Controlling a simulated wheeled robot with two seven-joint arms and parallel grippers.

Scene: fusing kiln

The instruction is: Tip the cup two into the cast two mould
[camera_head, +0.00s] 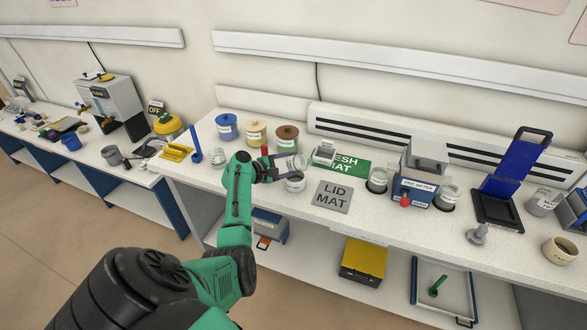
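My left arm, green and black, reaches up from the lower left. Its gripper (287,167) is at the bench, with its fingers around a small pale, see-through cup (291,162). This cup is just above or in front of another pale labelled cup (295,184); I cannot tell whether they touch. Two similar labelled cups stand in dark rings, one left (378,181) and one right (447,195) of the frit sifter. The labels are too small to read, so I cannot tell which is cup two or where the cast two mould is. My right gripper is not in view.
A gap separates the left bench (140,172).

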